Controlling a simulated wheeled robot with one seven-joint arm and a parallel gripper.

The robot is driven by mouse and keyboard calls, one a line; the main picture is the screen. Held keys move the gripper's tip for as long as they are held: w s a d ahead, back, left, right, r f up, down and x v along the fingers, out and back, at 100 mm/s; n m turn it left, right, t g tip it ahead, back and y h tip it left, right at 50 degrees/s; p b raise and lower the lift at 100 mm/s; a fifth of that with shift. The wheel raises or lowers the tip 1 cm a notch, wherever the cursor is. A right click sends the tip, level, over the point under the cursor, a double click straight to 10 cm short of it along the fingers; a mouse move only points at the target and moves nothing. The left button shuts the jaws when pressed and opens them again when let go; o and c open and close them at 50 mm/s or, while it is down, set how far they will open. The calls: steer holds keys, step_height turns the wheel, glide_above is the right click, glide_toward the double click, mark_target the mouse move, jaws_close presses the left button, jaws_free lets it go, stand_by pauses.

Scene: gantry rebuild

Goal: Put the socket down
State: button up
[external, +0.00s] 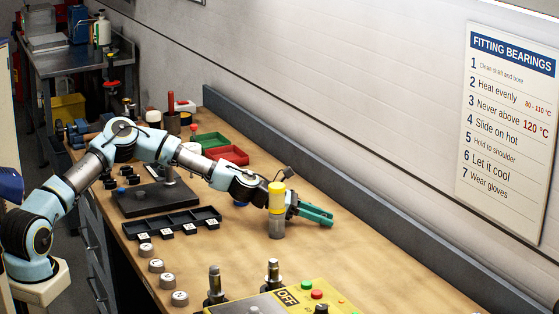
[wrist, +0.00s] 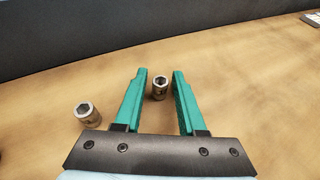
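My gripper (wrist: 159,72) is open, with its two green fingers apart. A small metal socket (wrist: 160,88) with a hex opening shows between the fingertips in the wrist view. A gap shows on each side of it, so neither finger appears to touch it. A second, larger-looking metal socket (wrist: 88,114) stands upright to the left of the left finger. In the external view my gripper (external: 331,218) is over the wooden bench, fingers towards the right. I cannot make out either socket for certain there.
An upright yellow and grey cylinder (external: 277,196) stands in front of my wrist in the external view. A black tray (external: 172,224), red bin (external: 228,155) and green bin (external: 210,141) lie further left. A yellow control box (external: 262,303) is near the front. The bench to the right is clear.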

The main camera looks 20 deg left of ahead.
steer(key=shift+o, duration=0.5)
steer(key=shift+r, duration=0.1)
steer(key=shift+a+r, duration=0.1)
steer(key=shift+a, duration=0.05)
steer(key=b+v, duration=0.2)
steer(key=v, duration=0.9)
steer(key=shift+s+a+r, duration=0.1)
steer(key=shift+a+r, duration=0.15)
